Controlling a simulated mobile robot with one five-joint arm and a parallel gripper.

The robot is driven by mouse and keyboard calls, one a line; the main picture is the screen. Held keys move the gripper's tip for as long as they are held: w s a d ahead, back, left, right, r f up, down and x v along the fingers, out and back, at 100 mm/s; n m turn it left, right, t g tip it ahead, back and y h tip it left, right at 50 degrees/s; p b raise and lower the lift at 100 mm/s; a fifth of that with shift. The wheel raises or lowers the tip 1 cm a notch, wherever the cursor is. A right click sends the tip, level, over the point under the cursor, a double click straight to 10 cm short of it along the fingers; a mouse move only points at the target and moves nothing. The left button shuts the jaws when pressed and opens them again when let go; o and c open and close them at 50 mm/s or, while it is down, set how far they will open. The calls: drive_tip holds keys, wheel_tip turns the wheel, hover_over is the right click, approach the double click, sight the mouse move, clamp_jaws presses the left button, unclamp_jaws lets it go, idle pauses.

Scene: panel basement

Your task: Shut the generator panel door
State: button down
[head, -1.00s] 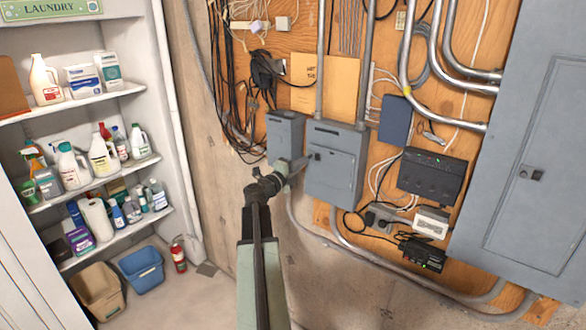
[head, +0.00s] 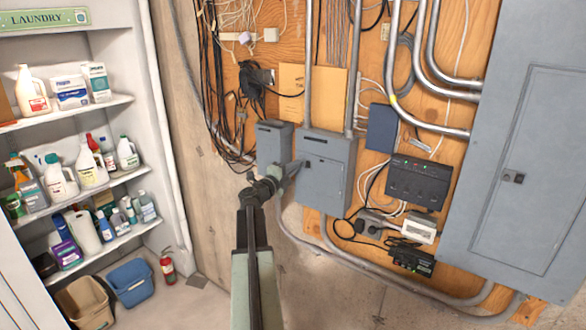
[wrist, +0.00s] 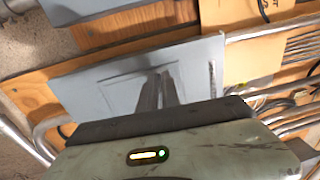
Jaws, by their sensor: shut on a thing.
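The generator panel (head: 328,150) is the mid-sized grey box on the plywood board, at the middle of the head view. Its door (head: 325,182) looks about flush with the box, but I cannot tell whether a small gap is left. My gripper (head: 301,166) is at the left side of this door, by a small dark latch, and is shut on it; the fingers hide most of the latch. In the wrist view my fingers (wrist: 160,90) are close together in front of the grey door (wrist: 115,93).
A smaller grey box (head: 272,143) is just left of the panel. A large grey breaker panel (head: 530,170) stands at the right. Conduits, cables and a black device (head: 417,182) surround the panel. Laundry shelves (head: 75,110) fill the left, with a fire extinguisher (head: 168,268) on the floor.

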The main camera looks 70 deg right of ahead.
drive_tip(key=w+v, duration=0.1)
drive_tip(key=v, duration=1.3)
drive_tip(key=shift+b, duration=0.4)
